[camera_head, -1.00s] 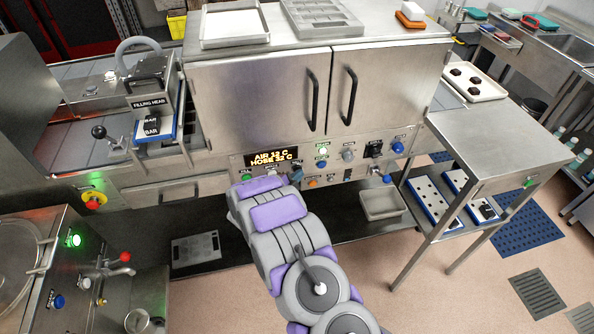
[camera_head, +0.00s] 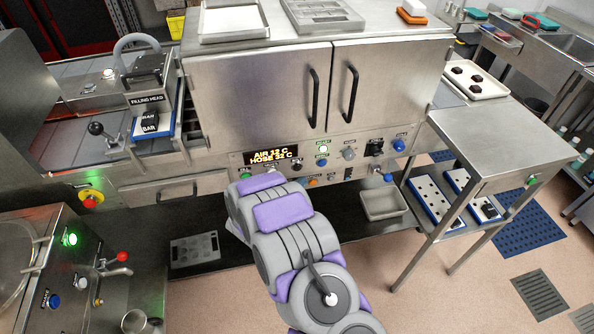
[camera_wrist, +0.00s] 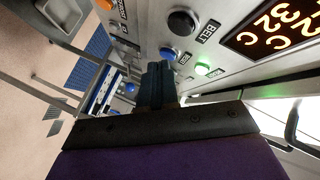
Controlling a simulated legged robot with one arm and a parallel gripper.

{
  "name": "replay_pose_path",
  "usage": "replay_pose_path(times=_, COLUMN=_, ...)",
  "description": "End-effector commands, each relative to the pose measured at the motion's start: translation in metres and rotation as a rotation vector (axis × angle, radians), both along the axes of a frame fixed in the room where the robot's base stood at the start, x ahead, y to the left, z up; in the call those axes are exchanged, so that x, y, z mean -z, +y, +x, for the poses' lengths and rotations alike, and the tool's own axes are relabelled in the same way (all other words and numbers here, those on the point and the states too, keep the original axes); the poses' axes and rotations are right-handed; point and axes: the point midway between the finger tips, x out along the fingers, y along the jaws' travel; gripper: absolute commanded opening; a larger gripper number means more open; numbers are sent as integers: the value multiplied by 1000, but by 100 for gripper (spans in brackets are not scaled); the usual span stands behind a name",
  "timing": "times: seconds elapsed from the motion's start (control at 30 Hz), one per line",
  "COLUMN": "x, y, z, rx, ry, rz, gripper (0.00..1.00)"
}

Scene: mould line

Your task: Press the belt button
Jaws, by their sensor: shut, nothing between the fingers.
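In the wrist picture the fingertips lie below the black button, close to a blue button (camera_wrist: 167,54) and a lit green button (camera_wrist: 202,68). The fingertips look apart from the black button; the exact gap to the panel cannot be told. In the head view my wrist hides the fingers in front of the panel's lower left part.
The amber display (camera_head: 271,157) sits at the panel's left. A lit button (camera_head: 323,148) and a blue knob (camera_head: 398,145) are on the same panel. Two steel doors (camera_head: 260,90) with black handles are above it. A grey bin (camera_head: 383,204) stands below right.

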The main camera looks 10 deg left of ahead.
Motion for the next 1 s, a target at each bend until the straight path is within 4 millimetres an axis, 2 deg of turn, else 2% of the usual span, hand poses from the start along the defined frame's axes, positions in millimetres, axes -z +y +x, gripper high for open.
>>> replay_pose_path(times=0.3, x=1, y=-8, z=-21, rx=0, ry=2, rz=0, gripper=0)
replay_pose_path(times=1.0, x=1, y=-8, z=-22, rx=0, ry=1, rz=-1, gripper=0)
